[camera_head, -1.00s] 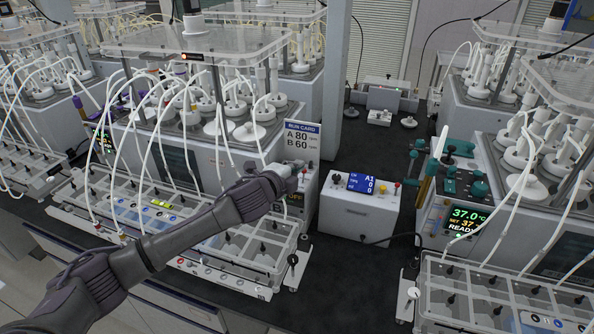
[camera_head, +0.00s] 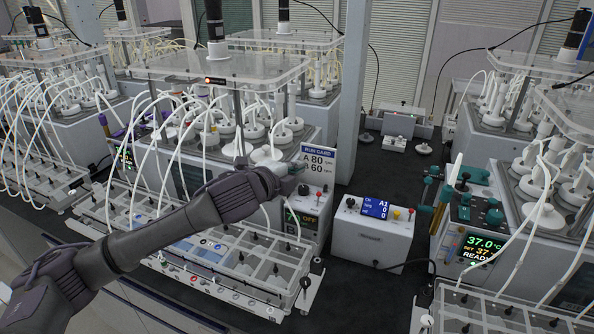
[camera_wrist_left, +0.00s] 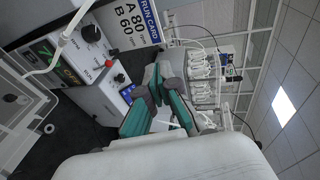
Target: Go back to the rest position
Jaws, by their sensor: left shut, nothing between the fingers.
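My left arm comes in from the lower left in the head view. Its gripper (camera_head: 297,172) is shut and empty, in front of the lower left part of the run card (camera_head: 318,160), which reads A 80, B 60. The wrist view shows the teal and grey fingers (camera_wrist_left: 158,88) with nothing between them, and the run card (camera_wrist_left: 133,24) at the top. I cannot tell how far the gripper is from the card. My right gripper is not in view.
A reactor (camera_head: 225,66) with white tubes and a clear tray rack (camera_head: 262,262) stand behind and below the arm. A control box (camera_head: 373,236) is right of the gripper. A second reactor (camera_head: 478,222) with teal knobs stands farther right. Dark bench surface shows between them.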

